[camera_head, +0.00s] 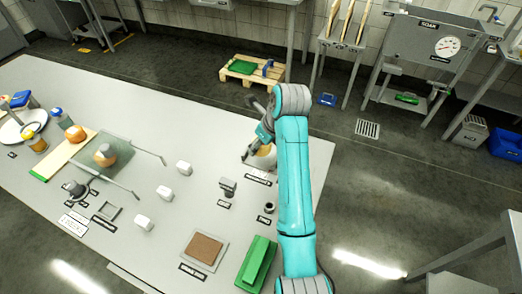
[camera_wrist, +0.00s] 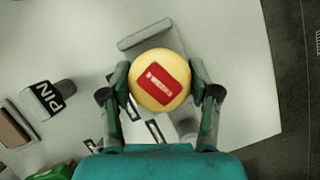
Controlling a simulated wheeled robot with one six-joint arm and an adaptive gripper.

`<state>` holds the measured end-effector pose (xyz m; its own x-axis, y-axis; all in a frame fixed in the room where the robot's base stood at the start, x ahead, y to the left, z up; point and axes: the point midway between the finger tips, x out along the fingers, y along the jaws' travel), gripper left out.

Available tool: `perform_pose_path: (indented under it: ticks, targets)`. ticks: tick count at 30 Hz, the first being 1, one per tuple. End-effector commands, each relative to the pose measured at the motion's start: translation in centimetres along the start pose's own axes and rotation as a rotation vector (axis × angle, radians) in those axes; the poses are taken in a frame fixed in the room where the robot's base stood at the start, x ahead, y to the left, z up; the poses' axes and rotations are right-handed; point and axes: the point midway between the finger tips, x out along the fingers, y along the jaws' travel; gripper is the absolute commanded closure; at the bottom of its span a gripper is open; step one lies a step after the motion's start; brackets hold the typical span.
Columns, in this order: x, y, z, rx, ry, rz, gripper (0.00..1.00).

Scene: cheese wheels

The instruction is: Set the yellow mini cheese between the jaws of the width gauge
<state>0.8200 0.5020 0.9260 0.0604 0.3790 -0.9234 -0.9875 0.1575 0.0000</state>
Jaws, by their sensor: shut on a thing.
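The yellow mini cheese (camera_wrist: 145,98), round with a red label on top, is between the two fingers of my gripper (camera_wrist: 160,82) in the wrist view. The fingers are shut on its left and right sides. In the head view my gripper (camera_head: 257,146) is low over the table's right part, and the cheese (camera_head: 265,150) shows partly behind it. A grey bar (camera_wrist: 144,35), seemingly one jaw of the width gauge, lies just beyond the cheese. A second grey piece (camera_wrist: 186,127) shows partly below it. I cannot tell whether the cheese touches the gauge or its base.
A dark-topped block marked PIN (camera_wrist: 52,96) stands left of my gripper. The table's right edge is close to my gripper.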

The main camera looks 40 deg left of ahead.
Motion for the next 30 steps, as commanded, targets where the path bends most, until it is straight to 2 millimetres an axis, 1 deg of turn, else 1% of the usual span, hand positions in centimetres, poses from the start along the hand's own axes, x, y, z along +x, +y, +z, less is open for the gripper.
perform_pose_path:
  ticks: [4,9,20,21,23,24,30]
  targets:
    - [1.2,0.0,-0.6,0.000,0.002,0.001,0.77]
    - [3.2,0.0,-1.4,0.001,0.001,0.001,0.77]
    - [3.6,0.0,-1.5,0.000,0.000,0.000,0.77]
    - [3.6,0.0,-1.5,0.000,0.000,0.000,0.34]
    - [3.6,0.0,-1.5,0.000,0.000,0.000,0.19]
    - [3.6,0.0,-1.5,0.000,0.000,0.000,0.13]
    - [3.6,0.0,-1.5,0.000,0.000,0.000,0.13]
